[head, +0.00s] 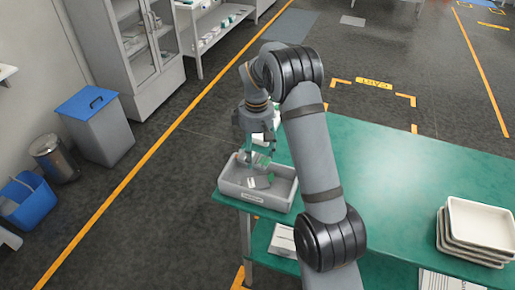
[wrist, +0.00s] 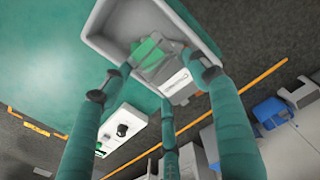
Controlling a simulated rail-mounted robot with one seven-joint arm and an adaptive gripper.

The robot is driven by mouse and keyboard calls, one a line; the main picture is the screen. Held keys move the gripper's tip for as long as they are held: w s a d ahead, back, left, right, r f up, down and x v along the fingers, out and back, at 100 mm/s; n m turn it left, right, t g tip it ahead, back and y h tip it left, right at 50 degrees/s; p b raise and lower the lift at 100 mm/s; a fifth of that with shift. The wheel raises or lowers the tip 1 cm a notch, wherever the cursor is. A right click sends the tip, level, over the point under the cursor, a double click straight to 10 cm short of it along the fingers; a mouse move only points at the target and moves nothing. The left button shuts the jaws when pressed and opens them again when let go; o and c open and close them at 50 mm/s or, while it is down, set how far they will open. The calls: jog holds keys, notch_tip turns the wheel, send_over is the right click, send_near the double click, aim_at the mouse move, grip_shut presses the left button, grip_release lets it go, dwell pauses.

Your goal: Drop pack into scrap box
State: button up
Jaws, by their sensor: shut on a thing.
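The scrap box (head: 228,183) is a grey open tray with a small label on its front, at the left corner of the green table. My gripper (head: 258,157) points down over this box, with its teal fingers close around a pale pack. The pack's underside is hidden.
The green table (head: 400,165) has free room to the right of my arm. Stacked white trays (head: 478,228) stand at its right. A white item with a dark knob (wrist: 120,130) shows in the wrist view. Bins (head: 95,125) and a cabinet (head: 130,50) line the left wall.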

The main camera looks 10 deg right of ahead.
jog(key=shift+w+f+n, duration=0.4)
jog(key=shift+f, duration=0.15)
jog(key=shift+w+f, duration=0.25)
jog(key=shift+f, duration=0.45)
notch_tip(320, 180, down, 5)
jog(key=b, duration=0.5)
jog(key=shift+f, duration=0.15)
jog(key=o, duration=1.2)
jog(key=shift+d, duration=0.1)
jog(key=shift+o, duration=0.4)
jog(key=shift+s, duration=0.1)
